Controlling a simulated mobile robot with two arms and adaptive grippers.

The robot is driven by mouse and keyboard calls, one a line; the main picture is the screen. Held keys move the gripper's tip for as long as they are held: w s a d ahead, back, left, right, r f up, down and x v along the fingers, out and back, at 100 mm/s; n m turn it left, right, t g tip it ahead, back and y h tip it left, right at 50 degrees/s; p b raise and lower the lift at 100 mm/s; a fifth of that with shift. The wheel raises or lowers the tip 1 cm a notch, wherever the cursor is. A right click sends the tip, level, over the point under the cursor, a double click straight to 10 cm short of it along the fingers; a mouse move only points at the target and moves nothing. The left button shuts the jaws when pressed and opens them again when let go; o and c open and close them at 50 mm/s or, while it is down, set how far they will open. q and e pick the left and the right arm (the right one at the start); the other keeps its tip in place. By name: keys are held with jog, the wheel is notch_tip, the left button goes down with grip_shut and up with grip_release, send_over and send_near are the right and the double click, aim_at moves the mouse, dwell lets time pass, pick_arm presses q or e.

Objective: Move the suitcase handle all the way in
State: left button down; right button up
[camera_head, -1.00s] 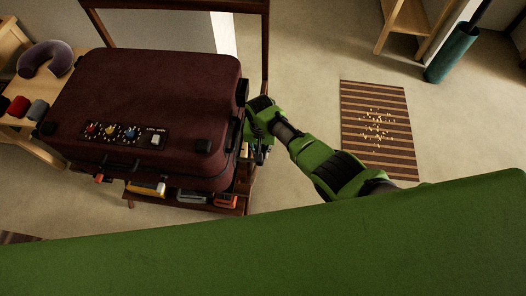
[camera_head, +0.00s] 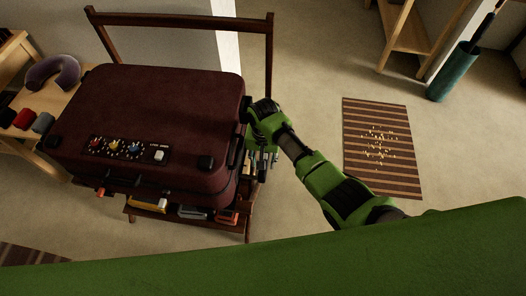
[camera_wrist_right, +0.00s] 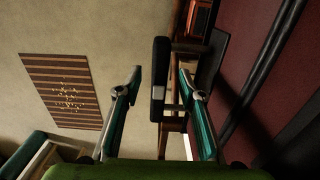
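The dark maroon suitcase (camera_head: 160,100) lies flat on a wooden rack. Its right side also shows in the right wrist view (camera_wrist_right: 240,40). In that view a black bar, which looks like the suitcase handle (camera_wrist_right: 160,85), stands out from that side. My right gripper (camera_wrist_right: 160,72) is open, with one teal-padded finger on each side of the bar and gaps visible to both. In the head view my right gripper (camera_head: 262,160) is at the suitcase's right side and hides the handle there. My left gripper is not in view.
The wooden rack (camera_head: 180,20) has an upright frame behind the suitcase and a lower shelf with several small items. A side table with a neck pillow (camera_head: 52,72) stands at left. A striped mat (camera_head: 382,145) lies on open floor at right. A teal cylinder (camera_head: 452,75) stands beyond.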

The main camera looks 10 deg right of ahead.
notch_tip(320, 180, up, 6)
jog(key=shift+r, duration=0.1)
